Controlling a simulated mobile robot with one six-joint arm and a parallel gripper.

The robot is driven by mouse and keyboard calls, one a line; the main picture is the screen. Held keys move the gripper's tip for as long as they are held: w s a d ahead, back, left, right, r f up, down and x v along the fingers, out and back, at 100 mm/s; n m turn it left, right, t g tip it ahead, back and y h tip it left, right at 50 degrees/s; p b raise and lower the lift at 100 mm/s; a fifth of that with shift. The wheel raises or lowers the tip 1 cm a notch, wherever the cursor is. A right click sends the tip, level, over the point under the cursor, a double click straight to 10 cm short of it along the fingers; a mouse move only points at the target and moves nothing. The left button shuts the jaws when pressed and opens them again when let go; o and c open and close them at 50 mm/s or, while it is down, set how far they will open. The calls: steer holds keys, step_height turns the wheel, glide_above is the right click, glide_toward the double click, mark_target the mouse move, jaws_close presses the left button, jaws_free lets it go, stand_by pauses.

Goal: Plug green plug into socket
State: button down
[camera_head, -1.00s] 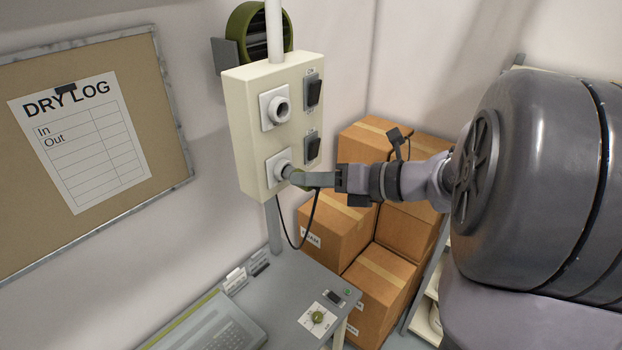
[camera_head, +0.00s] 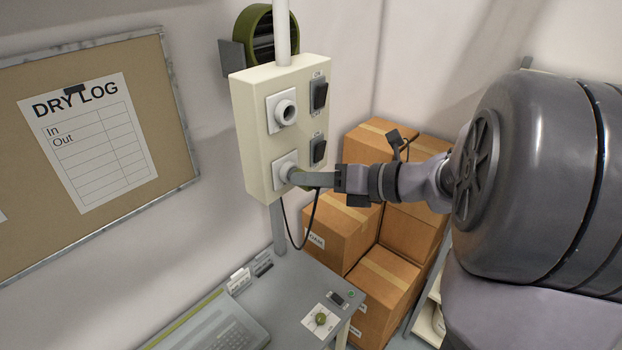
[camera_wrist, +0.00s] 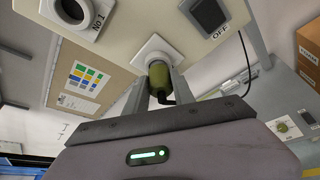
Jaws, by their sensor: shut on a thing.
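The green plug (camera_wrist: 159,80) is between the fingers of my gripper (camera_wrist: 160,84), which is shut on it. Its front end meets the lower white socket (camera_wrist: 152,49) on the cream box (camera_head: 256,141); how deep it sits cannot be told. In the head view, my gripper (camera_head: 298,179) reaches in from the right to the lower socket (camera_head: 281,168), and its fingers hide most of the plug. A black cable hangs from the plug. The upper socket (camera_head: 286,112) is empty. Two black switches are beside the sockets, the upper one (camera_head: 319,95) and the lower one (camera_head: 318,150).
Cardboard boxes (camera_head: 385,280) are stacked behind my arm. A board with a dry log sheet (camera_head: 92,145) hangs at left.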

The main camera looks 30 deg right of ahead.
steer(key=shift+r, duration=0.1)
stand_by(0.7)
steer(key=c, duration=1)
jaws_free()
steer(key=shift+w, duration=0.2)
steer(key=shift+s, duration=0.15)
steer(key=s+a+f+v, duration=0.1)
steer(key=v, duration=2.1)
steer(key=shift+s+d+f+b, duration=0.25)
steer(key=shift+s+b, duration=0.15)
steer(key=shift+s, duration=0.05)
